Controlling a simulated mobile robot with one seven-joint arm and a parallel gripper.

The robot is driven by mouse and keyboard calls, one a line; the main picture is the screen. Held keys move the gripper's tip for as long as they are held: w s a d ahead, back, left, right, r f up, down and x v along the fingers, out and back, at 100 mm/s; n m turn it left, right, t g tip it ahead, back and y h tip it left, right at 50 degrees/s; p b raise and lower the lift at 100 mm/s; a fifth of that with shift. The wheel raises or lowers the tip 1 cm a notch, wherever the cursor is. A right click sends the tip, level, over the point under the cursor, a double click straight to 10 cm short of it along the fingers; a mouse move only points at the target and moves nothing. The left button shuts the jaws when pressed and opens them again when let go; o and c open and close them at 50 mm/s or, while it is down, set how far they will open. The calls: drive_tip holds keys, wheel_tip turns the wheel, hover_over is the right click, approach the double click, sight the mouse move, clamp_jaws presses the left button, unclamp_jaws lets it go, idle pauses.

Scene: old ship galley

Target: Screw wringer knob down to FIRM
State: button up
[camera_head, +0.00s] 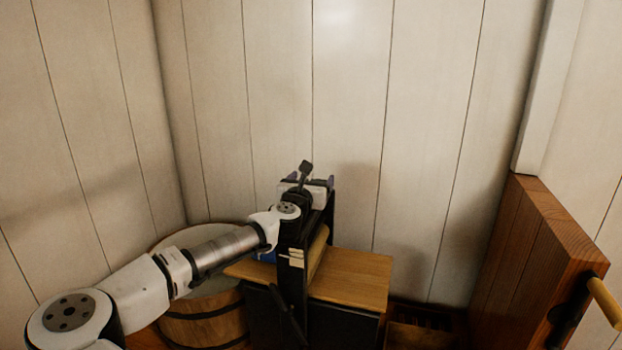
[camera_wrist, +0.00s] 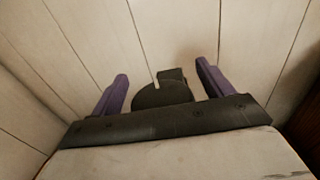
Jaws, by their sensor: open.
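The wringer's black upright frame (camera_head: 293,262) stands on a wood-topped cabinet in the head view, with a pale roller (camera_head: 318,252) at its side. My gripper (camera_head: 308,182) is above the top of the frame and hides part of it. In the wrist view my gripper (camera_wrist: 161,84) has its two purple fingers apart. A dark rounded knob (camera_wrist: 160,95) with a small raised block shows between them, apart from both fingers. Its lower part is hidden behind the gripper's dark bar. I cannot make out the knob or any FIRM mark in the head view.
A wooden tub (camera_head: 205,325) with a pale inside stands left of the cabinet, under my arm. The wooden cabinet top (camera_head: 350,278) is bare at the right. A wooden panel (camera_head: 535,255) with a handle stands at the far right. Plank walls (camera_head: 345,120) close the back.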

drive_tip(key=c, duration=1)
drive_tip(key=shift+m+h, duration=0.3)
drive_tip(key=shift+h, duration=0.2)
